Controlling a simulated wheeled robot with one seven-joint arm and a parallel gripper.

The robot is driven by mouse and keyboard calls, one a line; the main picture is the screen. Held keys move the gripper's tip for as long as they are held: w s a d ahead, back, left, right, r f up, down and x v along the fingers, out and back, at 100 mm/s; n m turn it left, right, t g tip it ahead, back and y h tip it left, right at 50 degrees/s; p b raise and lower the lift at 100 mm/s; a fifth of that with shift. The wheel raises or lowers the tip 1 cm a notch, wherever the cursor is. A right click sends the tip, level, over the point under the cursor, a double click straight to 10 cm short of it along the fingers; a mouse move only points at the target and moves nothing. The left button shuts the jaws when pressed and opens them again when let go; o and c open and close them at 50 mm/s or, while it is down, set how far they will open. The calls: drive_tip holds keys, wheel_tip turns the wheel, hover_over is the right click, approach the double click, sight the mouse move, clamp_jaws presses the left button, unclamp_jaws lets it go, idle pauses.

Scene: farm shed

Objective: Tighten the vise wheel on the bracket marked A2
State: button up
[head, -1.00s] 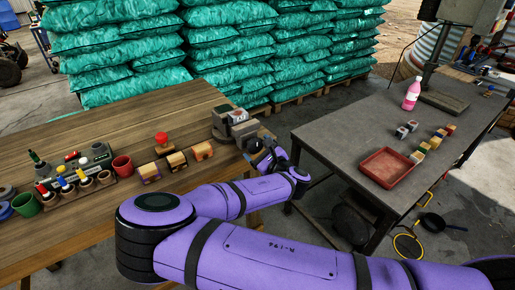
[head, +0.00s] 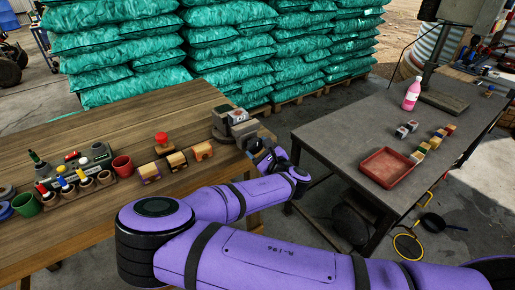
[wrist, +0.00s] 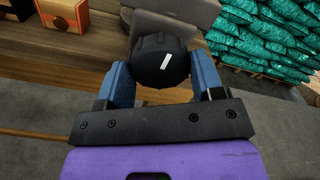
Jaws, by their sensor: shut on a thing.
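A grey vise (head: 236,124) is mounted at the right end of the wooden workbench. Its black round wheel (wrist: 158,76) faces me in the wrist view and has a short white mark on its face. My gripper (wrist: 162,64) is shut on the wheel, with one blue finger on each side of it. In the head view my gripper (head: 262,155) is at the vise's near side, beyond the bench edge, and largely hides the wheel. The vise's grey body (wrist: 172,18) shows behind the wheel. I cannot read an A2 mark in these frames.
Several wooden blocks (head: 177,160) and a red-topped item (head: 161,138) sit left of the vise. Cups and a tool rack (head: 78,188) stand farther left. A dark metal table (head: 345,130) with a red tray (head: 386,167) is at right. Green sacks (head: 120,45) are stacked behind.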

drive_tip(key=m, duration=1.5)
drive_tip(key=shift+d+m, duration=0.1)
drive_tip(key=shift+m, duration=0.2)
drive_tip(key=m, duration=1.3)
drive_tip(key=shift+s+f+m, duration=0.1)
drive_tip(key=shift+f+m, duration=0.05)
drive_tip(key=shift+m, duration=0.25)
drive_tip(key=o, duration=1)
